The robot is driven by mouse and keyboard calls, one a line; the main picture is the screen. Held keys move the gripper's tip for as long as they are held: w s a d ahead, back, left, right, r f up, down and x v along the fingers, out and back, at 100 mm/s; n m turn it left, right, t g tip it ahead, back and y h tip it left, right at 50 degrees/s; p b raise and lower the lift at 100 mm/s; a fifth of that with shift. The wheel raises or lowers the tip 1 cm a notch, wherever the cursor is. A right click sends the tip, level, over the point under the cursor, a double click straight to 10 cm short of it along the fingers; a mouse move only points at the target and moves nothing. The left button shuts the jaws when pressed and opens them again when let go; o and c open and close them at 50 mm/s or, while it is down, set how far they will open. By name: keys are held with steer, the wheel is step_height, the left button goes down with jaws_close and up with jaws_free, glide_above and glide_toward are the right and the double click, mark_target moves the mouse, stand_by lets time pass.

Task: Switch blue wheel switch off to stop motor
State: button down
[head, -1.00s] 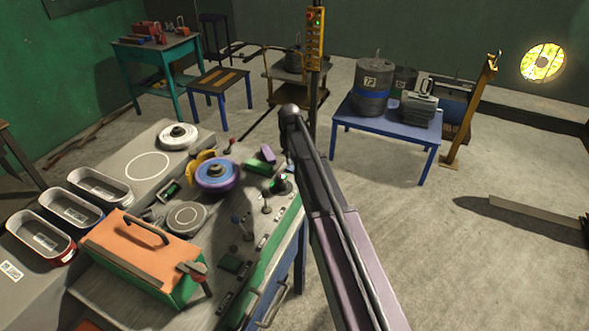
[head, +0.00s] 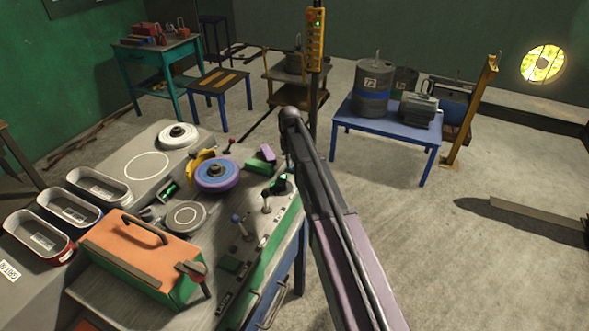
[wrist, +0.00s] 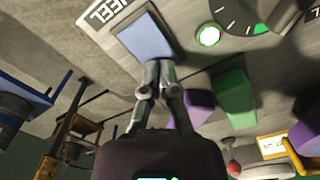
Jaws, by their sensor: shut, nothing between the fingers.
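The blue wheel switch (wrist: 148,38) is a flat blue rectangle on the grey panel in the wrist view, beside a label (wrist: 103,14) whose visible letters end in "EEL". My gripper (wrist: 160,68) is shut and empty, with its fingertips at the lower edge of the blue switch. I cannot tell whether they press it. A green lamp (wrist: 208,36) glows to the right of the switch. In the head view, the blue and purple wheel (head: 217,173) sits on the bench; whether it turns is unclear. My arm hides the gripper and the switch there.
A dial (wrist: 255,14) with green marks is right of the lamp. Purple (wrist: 198,106) and green blocks (wrist: 234,98) stand close to my fingers. An orange-topped box (head: 140,250) and levers crowd the bench. The floor to the right is largely clear.

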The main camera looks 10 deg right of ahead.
steer(key=shift+f, duration=0.3)
steer(key=shift+r, duration=0.1)
steer(key=shift+r+p, duration=3.3)
steer(key=shift+r, duration=0.15)
steer(key=shift+s, duration=0.1)
steer(key=s+f+m+b, duration=0.2)
steer(key=s, duration=1.2)
steer(key=s+f+m+b, duration=0.2)
steer(key=s, duration=1.3)
steer(key=shift+f+m+b, duration=0.4)
steer(key=shift+d, duration=0.1)
